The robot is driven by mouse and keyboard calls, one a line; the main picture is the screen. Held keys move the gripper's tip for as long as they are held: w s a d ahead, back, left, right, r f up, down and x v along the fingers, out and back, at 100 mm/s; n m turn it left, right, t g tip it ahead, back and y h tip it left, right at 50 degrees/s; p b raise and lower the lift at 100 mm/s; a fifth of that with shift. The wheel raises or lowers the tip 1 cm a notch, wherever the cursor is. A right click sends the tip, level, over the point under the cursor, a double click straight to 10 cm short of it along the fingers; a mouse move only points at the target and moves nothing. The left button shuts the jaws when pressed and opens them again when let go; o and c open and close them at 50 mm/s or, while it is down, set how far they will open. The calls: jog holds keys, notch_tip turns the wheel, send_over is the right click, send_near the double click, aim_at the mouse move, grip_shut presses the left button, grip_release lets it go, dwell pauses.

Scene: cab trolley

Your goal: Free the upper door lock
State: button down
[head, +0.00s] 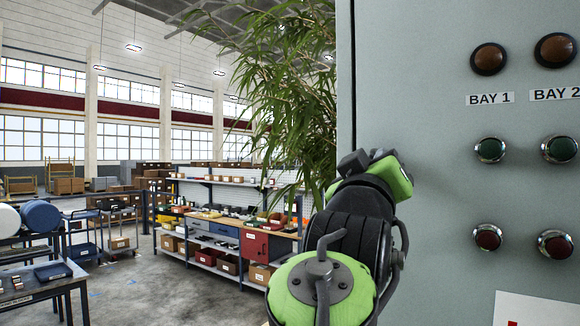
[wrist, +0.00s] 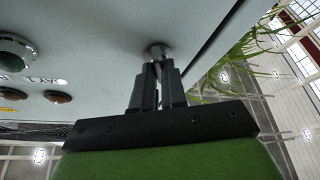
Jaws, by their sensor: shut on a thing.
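The door lock (wrist: 157,50) is a small round metal piece on the pale grey-green cabinet door (wrist: 100,30), close to the door's edge. It shows in the wrist view only; my arm hides that spot in the head view. My gripper (wrist: 157,66) is shut on the lock, its two dark fingers close together at it. The fingers cover part of the lock, so its turned position cannot be told. In the head view the cabinet door (head: 430,150) fills the right side, and my fingertips are hidden behind my arm.
Amber, green and red lamps, such as the green lamp (head: 489,149), stand out from the panel right of my arm. A leafy plant (head: 290,90) is close on the left. A workbench (head: 225,235) and shelves stand farther back, with open floor before them.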

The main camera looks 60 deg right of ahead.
jog(key=n+t+y+p, duration=0.1)
jog(key=n, duration=0.3)
jog(key=n+t+y, duration=0.1)
jog(key=n+y, duration=0.1)
jog(key=n, duration=0.3)
jog(key=n+t+y+p, duration=0.1)
jog(key=n, duration=0.4)
jog(key=shift+s+r+y+p, duration=0.15)
jog(key=shift+y+p, duration=0.15)
jog(key=shift+n, duration=0.3)
jog(key=c, duration=1.2)
grip_release()
jog(key=shift+d, duration=0.1)
